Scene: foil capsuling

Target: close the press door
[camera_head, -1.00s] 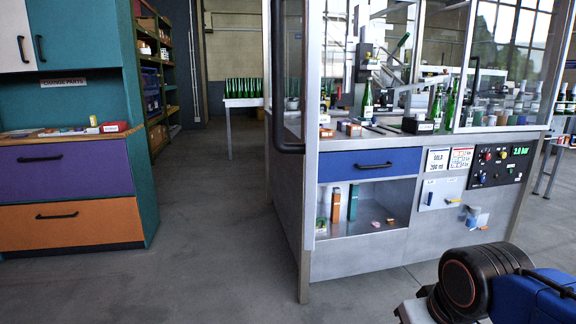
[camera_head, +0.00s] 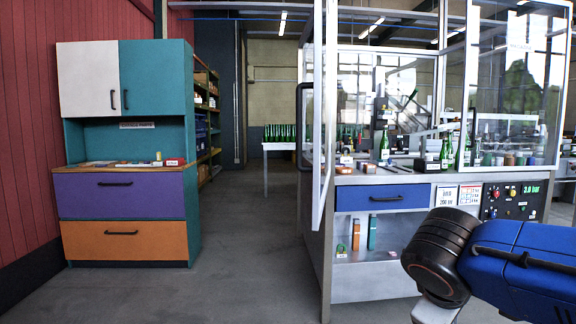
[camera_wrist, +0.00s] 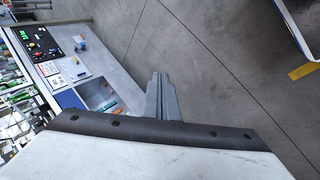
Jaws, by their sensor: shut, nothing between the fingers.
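The press door (camera_head: 318,190) is a tall glass panel in a pale metal frame at the left front of the press (camera_head: 372,275) in the head view. It stands open, swung out toward me and seen nearly edge-on. Its black bar handle (camera_head: 302,125) is on the left side. My gripper (camera_wrist: 160,80) shows in the wrist view, with its grey fingers together over bare floor and nothing between them. It is apart from the press and not touching the door. The fingers are outside the head view; only my blue and black arm shows there at lower right.
A teal cabinet (camera_head: 188,225) with a purple drawer (camera_head: 100,205) and an orange drawer stands at left. A table (camera_head: 280,146) with green bottles is farther back. The floor (camera_head: 240,260) between cabinet and press is clear. A blue drawer (camera_head: 400,198) is in the press front.

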